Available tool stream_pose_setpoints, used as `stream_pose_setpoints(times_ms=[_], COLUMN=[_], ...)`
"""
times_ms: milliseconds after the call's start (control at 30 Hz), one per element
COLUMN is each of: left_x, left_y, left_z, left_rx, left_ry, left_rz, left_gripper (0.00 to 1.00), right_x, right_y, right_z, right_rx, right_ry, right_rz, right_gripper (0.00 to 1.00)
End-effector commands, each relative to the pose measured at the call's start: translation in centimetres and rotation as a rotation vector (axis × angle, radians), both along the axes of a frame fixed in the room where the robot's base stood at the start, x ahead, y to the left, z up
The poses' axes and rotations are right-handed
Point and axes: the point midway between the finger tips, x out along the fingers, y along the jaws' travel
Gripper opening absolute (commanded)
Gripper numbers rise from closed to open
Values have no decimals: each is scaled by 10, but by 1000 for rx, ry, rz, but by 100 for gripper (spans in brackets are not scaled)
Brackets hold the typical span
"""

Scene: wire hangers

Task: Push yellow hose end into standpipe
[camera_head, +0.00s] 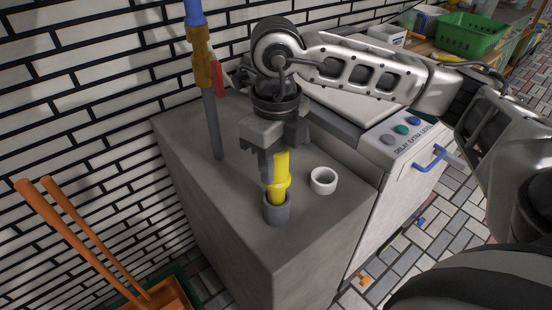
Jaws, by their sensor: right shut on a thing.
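The yellow hose end (279,186) hangs upright in my right gripper (272,165), which is shut on its upper part. The grey standpipe (276,209) stands on top of the concrete-grey block (243,235). The hose end's lower tip is at the standpipe's mouth, and the rim hides it, so I cannot tell how deep it sits. The gripper is above the standpipe, and its fingers hide part of the hose end. My left gripper is not in view.
A white ring (323,181) lies right of the standpipe. A grey pipe with a brass valve (205,70) and red lever (218,79) rises behind left. A white appliance (389,165) adjoins the block at right. Orange handles (83,235) stand at lower left.

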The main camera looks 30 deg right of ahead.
Motion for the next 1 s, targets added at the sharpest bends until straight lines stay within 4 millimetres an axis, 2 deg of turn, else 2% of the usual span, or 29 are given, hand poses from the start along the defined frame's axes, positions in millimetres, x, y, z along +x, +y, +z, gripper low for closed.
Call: stream_pose_setpoints(times_ms=[500,1000], left_x=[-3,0], left_y=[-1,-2], left_z=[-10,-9], left_rx=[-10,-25], left_ry=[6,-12], left_rz=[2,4], left_gripper=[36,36], right_x=[0,0], right_y=[0,0], right_z=[-11,-21], right_rx=[0,0], right_ry=[-1,-1], right_rz=[0,0], right_gripper=[10,10])
